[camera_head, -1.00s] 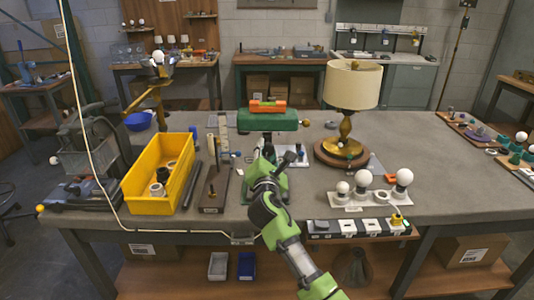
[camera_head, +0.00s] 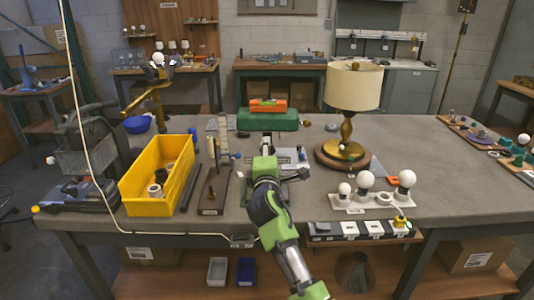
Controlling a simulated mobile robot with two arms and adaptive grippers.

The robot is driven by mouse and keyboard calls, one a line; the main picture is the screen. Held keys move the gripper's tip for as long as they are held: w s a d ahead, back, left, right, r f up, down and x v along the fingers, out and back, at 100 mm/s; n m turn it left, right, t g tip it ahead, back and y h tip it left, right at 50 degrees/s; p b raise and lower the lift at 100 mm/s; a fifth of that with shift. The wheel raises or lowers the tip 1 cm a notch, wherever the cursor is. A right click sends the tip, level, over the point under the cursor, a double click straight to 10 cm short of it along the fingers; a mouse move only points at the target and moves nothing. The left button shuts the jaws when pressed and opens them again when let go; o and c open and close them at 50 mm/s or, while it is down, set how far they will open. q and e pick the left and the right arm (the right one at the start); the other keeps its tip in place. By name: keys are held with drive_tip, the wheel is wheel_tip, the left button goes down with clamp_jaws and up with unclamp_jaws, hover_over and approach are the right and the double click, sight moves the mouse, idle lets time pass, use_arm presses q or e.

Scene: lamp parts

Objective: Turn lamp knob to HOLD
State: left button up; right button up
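The lamp has a cream drum shade (camera_head: 353,86), a brass stem (camera_head: 346,130) and a round brown base (camera_head: 342,156). It stands upright on the right half of the workbench. I cannot make out a knob or a HOLD mark at this size. One green and black arm comes in from the bottom, right of centre, and I take it as my right one. Its gripper (camera_head: 266,142) is over the bench, left of the lamp and apart from it. Its fingers are too small to tell open or shut. My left gripper is not in view.
A yellow bin (camera_head: 157,190) stands at the left. White bulbs on a holder (camera_head: 365,200) stand in front of the lamp. A switch strip (camera_head: 345,229) lies at the front edge. Bare bench is right of the bulbs.

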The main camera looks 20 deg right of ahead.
idle(0.3)
drive_tip(key=o, duration=1.1)
drive_tip(key=v, duration=1.2)
